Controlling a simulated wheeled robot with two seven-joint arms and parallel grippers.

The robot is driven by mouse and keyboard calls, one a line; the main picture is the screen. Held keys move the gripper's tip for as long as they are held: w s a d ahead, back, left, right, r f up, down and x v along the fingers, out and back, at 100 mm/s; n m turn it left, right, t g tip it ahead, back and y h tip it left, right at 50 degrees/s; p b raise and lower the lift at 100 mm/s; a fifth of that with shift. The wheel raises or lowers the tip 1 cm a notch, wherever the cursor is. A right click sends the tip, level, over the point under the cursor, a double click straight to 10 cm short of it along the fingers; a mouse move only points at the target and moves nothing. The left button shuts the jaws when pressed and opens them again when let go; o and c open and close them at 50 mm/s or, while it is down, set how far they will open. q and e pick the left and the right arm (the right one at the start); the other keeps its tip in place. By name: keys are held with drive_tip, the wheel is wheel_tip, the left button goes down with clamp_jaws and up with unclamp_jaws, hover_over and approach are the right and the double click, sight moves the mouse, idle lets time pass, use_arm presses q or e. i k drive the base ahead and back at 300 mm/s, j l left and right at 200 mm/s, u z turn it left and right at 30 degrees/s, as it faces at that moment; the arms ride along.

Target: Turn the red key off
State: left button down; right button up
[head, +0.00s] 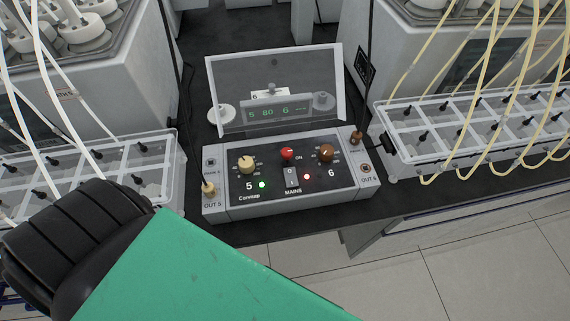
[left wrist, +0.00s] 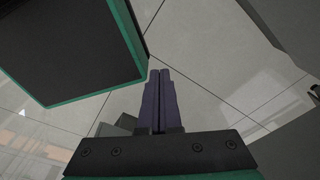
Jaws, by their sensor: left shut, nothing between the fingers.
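The red key (head: 288,154) is a small red knob in the upper middle of the grey control box (head: 232,211), beside the printed "ON". The box and red key do not show in that view. My right gripper is not in view.
A clear lid (head: 225,78) stands raised behind the panel. A cream knob (head: 247,164) and a brown knob (head: 326,153) flank the red key. Floor (head: 450,270) is open in front.

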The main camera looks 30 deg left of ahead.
sight(286, 152)
drive_tip(key=k+l+u, duration=0.1)
drive_tip(key=l+u, duration=0.15)
drive_tip(key=k+l+u, duration=0.1)
drive_tip(key=l+u, duration=0.2)
drive_tip(key=k+l+u, duration=0.25)
drive_tip(key=i+l, duration=0.1)
